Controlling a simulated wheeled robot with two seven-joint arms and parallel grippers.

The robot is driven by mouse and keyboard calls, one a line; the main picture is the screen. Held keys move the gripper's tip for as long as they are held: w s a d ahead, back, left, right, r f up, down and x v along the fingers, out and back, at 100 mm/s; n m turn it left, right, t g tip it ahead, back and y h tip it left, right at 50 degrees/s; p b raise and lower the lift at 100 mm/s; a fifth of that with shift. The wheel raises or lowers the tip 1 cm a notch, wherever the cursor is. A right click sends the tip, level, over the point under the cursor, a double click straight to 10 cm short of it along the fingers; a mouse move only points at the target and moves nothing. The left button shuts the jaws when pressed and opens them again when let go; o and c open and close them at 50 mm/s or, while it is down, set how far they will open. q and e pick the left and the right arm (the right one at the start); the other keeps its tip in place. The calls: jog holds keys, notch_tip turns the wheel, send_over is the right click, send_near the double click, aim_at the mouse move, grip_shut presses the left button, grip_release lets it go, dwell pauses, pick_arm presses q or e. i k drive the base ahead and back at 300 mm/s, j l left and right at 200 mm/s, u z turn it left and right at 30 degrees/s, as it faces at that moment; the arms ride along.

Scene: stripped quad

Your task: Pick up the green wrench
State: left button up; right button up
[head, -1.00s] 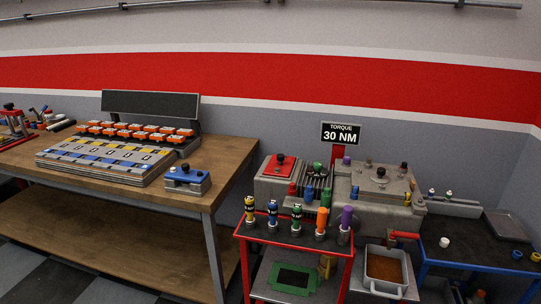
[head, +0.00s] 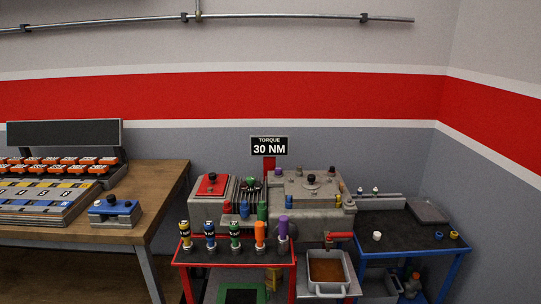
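Several upright wrench-like tools with coloured handles stand in a row on the red-framed cart (head: 235,260) in the head view. From the left they are yellow, blue, green, orange and purple. The green wrench (head: 235,231) is the middle one, with a black and white band around it. It stands between the blue tool (head: 210,231) and the orange tool (head: 260,233). Its lower end meets the cart top; I cannot tell how it is held there. Neither of my grippers shows in this view.
Behind the cart is a grey machine (head: 312,190) with small coloured caps. A wooden workbench (head: 160,185) with a blue-grey fixture (head: 115,211) is at left. A grey tray of brown contents (head: 327,271) sits right of the cart. A blue-framed table (head: 400,228) is at right.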

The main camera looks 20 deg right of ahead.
aim_at(234, 227)
jog(key=i+l+z, duration=0.15)
jog(key=i+z, duration=0.7)
jog(key=z, duration=0.15)
